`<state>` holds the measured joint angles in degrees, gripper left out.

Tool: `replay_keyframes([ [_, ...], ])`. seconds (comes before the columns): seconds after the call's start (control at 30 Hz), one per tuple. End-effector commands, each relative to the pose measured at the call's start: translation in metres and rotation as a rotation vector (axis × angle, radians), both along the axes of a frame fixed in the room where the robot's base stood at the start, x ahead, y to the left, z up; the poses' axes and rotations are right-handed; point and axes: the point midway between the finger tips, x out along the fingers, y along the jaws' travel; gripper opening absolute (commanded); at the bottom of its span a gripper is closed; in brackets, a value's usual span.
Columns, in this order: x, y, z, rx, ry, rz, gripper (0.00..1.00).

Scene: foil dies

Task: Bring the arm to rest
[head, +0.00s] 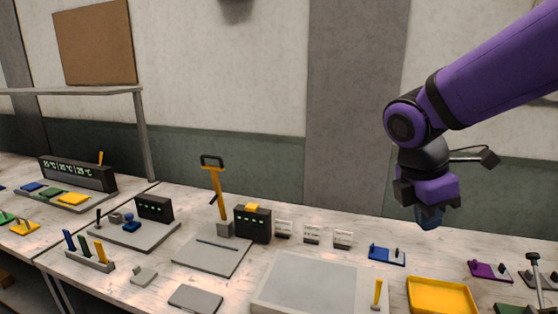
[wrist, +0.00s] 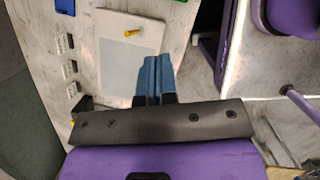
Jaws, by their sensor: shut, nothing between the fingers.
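My gripper (head: 430,217) hangs from my purple arm on the right of the head view, fingers pointing down. It is in the air above the bench, apart from everything on it. In the wrist view my gripper (wrist: 155,68) shows its two blue fingers side by side and closed, with nothing between them. Behind the fingers in that view lies the grey panel with a pale inset (wrist: 118,62).
Below my gripper stand a yellow tray (head: 412,300), a blue die (head: 386,262) and a purple die (head: 490,279). Left are the large grey panel (head: 262,300), a yellow-handled press (head: 218,190) and a black box (head: 262,226). Air around the arm looks clear.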

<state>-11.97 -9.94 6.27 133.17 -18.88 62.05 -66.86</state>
Motion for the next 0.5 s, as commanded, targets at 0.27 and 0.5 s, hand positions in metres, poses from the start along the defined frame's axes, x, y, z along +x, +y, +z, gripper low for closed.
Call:
replay_keyframes([
  [0.27,-0.045,-0.027,0.032,0.194,-0.276,-0.576,0.0],
  [0.5,-0.083,-0.043,0.05,0.404,-0.463,-1.075,0.0],
])
